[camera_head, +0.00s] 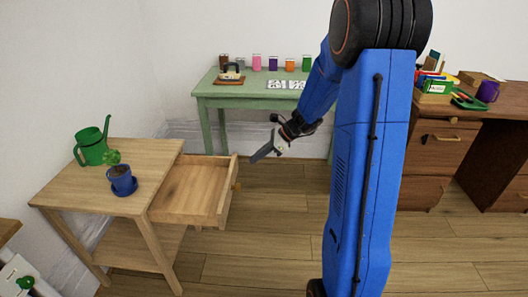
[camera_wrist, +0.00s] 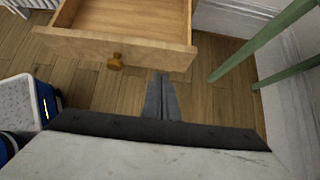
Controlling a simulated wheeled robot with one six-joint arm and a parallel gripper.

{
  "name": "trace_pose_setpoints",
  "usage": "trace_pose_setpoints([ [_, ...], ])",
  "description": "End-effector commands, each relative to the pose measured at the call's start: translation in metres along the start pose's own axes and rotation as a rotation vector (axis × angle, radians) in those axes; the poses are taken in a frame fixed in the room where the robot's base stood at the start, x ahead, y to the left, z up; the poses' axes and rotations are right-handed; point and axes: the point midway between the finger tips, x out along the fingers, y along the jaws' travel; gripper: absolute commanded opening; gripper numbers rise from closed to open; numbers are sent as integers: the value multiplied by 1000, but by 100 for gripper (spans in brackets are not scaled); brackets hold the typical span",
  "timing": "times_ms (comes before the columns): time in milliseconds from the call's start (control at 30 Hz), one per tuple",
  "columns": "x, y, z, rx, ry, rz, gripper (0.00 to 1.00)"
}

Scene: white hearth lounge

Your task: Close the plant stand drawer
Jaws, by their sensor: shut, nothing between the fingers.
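The plant stand (camera_head: 112,177) is a light wooden table at the left in the head view. Its drawer (camera_head: 190,192) is pulled well out toward the right and looks empty. My gripper (camera_head: 255,158) is shut and empty, just right of the drawer's far front corner. In the wrist view its fingertips (camera_wrist: 160,78) are together beside the drawer front's right end, apart from the knob. Whether they touch the front I cannot tell.
A green watering can (camera_head: 92,146) and a potted plant in a blue pot (camera_head: 122,181) stand on the plant stand's top. A green table (camera_head: 240,92) with small containers stands behind, and a brown desk (camera_head: 440,150) at the right. The floor in front of the drawer is clear.

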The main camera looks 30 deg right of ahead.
Motion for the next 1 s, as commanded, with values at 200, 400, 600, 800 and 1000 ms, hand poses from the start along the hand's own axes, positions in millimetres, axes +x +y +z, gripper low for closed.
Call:
trace_pose_setpoints([
  [200,32,1,10,-4,0,2,0],
  [400,46,0,24,-2,1,1,0],
  [600,51,1,28,-2,0,1,0],
  [800,51,0,28,-1,0,1,0],
  [1000,52,3,30,-1,0,1,0],
])
